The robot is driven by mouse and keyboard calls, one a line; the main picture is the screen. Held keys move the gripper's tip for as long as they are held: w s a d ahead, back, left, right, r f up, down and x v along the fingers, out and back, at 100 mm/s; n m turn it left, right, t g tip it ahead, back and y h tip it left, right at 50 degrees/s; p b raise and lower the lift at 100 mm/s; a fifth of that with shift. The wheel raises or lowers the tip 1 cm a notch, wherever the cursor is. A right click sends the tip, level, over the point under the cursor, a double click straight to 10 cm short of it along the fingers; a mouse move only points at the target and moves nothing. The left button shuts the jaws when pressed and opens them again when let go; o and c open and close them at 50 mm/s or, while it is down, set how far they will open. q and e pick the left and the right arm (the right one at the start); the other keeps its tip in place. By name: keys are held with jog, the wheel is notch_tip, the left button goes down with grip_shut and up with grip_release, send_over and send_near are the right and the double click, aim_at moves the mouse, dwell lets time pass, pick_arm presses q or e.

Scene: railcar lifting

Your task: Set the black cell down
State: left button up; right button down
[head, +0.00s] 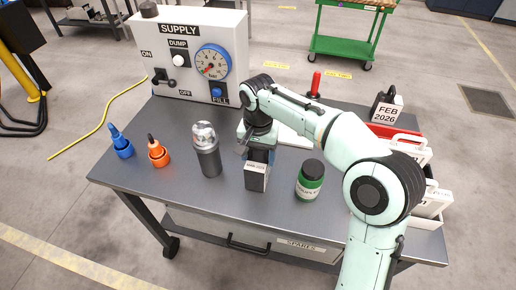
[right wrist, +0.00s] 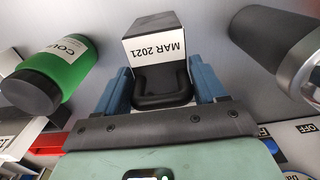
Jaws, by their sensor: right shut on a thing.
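The black cell (head: 256,178) has a white label reading MAR 2021 and a black handle, clear in the right wrist view (right wrist: 160,48). It is upright near the front middle of the grey table (head: 225,205), between a grey cylinder and a green jar. My right gripper (head: 258,153) points down from above, its blue fingers on both sides of the handle (right wrist: 163,85), shut on it. I cannot tell whether the cell's base touches the table. My left gripper is not in view.
The grey cylinder with clear top (head: 207,150) stands left, the green jar (head: 310,180) right. Orange (head: 158,153) and blue (head: 122,145) holders stand further left. The supply box (head: 190,55) is behind. A cell labelled FEB 2026 (head: 386,108) and white bins (head: 432,203) are right.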

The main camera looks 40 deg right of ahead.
dwell(0.3)
jog(key=shift+c, duration=0.4)
grip_release()
notch_tip(320, 180, up, 12)
jog(key=p, duration=0.3)
